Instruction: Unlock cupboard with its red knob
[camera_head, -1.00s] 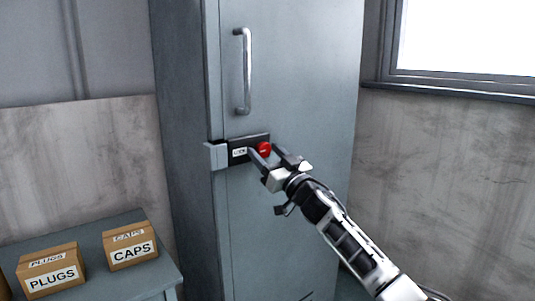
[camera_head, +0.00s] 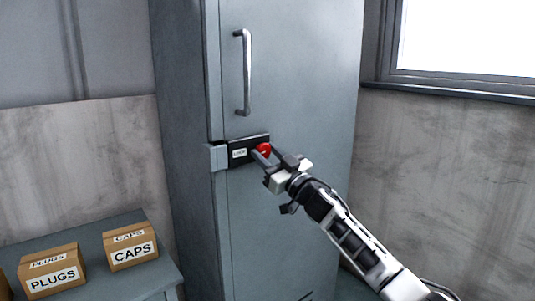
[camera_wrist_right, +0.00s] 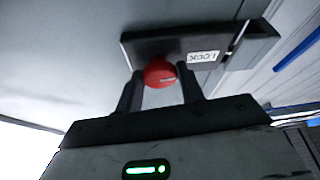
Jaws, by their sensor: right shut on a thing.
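The grey cupboard (camera_head: 285,95) stands upright with its door shut. A dark lock plate (camera_head: 247,142) with a white LOCK label (camera_wrist_right: 202,57) sits on the door below the handle. A grey block (camera_head: 218,157) sits at the plate's left end, at the door edge. My left gripper is out of view.
A vertical bar handle (camera_head: 244,72) is above the lock plate. A grey table (camera_head: 150,283) at the lower left carries cardboard boxes labelled PLUGS (camera_head: 53,273) and CAPS (camera_head: 131,247). A window (camera_head: 465,40) is at the upper right.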

